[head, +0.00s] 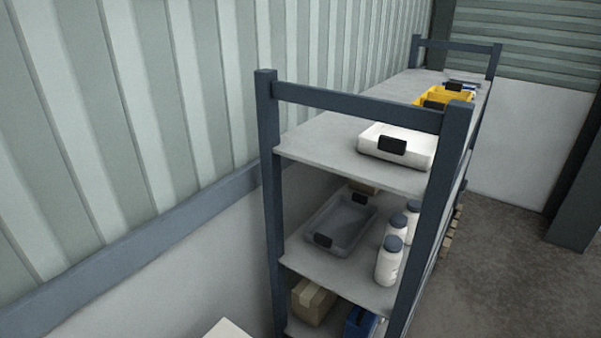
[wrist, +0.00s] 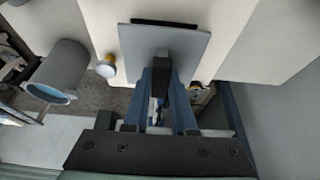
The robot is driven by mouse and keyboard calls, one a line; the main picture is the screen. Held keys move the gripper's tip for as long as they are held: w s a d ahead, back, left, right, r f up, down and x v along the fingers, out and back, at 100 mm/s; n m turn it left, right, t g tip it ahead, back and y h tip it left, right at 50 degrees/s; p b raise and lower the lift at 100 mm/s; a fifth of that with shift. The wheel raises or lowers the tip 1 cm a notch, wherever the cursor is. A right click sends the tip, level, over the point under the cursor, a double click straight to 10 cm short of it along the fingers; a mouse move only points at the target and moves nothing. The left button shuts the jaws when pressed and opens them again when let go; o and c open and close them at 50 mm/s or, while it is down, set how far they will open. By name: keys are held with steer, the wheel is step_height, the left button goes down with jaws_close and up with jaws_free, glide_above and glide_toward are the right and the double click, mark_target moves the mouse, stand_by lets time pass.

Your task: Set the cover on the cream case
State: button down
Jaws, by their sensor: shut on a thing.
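In the wrist view my gripper (wrist: 163,72) is shut on the dark raised grip of a flat grey plate, which looks like the cover (wrist: 192,48). The plate is held in front of a large cream surface (wrist: 248,28), which shows on both sides of it. I cannot tell whether this surface is the cream case, or whether the plate touches it. A black strip (wrist: 165,23) shows at the plate's far edge. My gripper and the cover are not seen in the head view.
The head view shows a shelf rack (head: 310,150) with a white tray (head: 372,151) and yellow bins (head: 449,93) on top. A grey tray (head: 341,226) and white bottles (head: 389,262) stand below. A grey cylinder (wrist: 66,64) lies left in the wrist view.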

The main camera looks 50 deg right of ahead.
steer(key=shift+f, duration=1)
stand_by(1.8)
steer(key=c, duration=0.6)
jaws_free()
steer(key=shift+c, duration=0.2)
steer(key=b+v, duration=0.1)
steer(key=v, duration=1.2)
